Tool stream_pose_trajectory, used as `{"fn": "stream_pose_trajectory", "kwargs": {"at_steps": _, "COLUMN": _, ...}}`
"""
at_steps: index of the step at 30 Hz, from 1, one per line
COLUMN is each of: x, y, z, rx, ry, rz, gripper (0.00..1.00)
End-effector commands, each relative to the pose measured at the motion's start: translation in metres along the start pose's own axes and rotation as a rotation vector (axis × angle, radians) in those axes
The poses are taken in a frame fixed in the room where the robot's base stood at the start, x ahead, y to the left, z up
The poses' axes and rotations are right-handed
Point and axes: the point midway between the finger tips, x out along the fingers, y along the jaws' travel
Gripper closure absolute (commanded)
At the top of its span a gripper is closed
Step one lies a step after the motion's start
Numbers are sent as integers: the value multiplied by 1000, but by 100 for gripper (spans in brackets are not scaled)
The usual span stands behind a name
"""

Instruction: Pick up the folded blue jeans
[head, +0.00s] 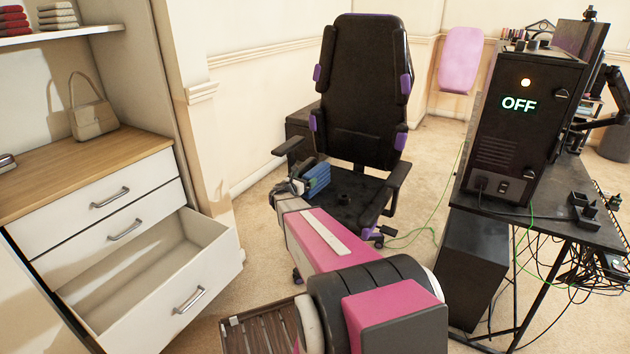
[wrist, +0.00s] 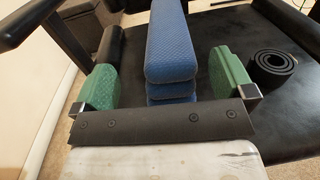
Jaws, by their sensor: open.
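The folded blue jeans (head: 316,179) lie as a small stack on the seat of the black office chair (head: 362,90). In the wrist view the blue stack (wrist: 172,45) stands between the two green finger pads, with a visible gap on each side. My gripper (wrist: 170,80) is open around the stack. In the head view my gripper (head: 305,185) is at the left part of the seat, and my wrist partly hides the jeans' near end.
A black rolled item (wrist: 271,70) lies on the seat right of my gripper. The chair's armrests (head: 397,174) flank the seat. An open drawer (head: 150,270) juts out at left. A desk with a black computer tower (head: 520,120) and hanging cables stands at right.

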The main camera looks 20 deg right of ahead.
Motion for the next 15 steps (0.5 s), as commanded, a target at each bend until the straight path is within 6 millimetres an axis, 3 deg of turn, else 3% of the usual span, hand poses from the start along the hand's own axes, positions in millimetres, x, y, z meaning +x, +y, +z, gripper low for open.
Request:
{"fn": "stream_pose_trajectory", "kwargs": {"at_steps": 4, "x": 21, "y": 1, "z": -1, "rx": 1, "ry": 0, "rz": -1, "gripper": 0}}
{"fn": "stream_pose_trajectory", "kwargs": {"at_steps": 12, "x": 24, "y": 0, "z": 0, "rx": 1, "ry": 1, "rz": 1, "gripper": 0}}
{"fn": "stream_pose_trajectory", "kwargs": {"at_steps": 15, "x": 24, "y": 0, "z": 0, "rx": 1, "ry": 1, "rz": 1, "gripper": 33}}
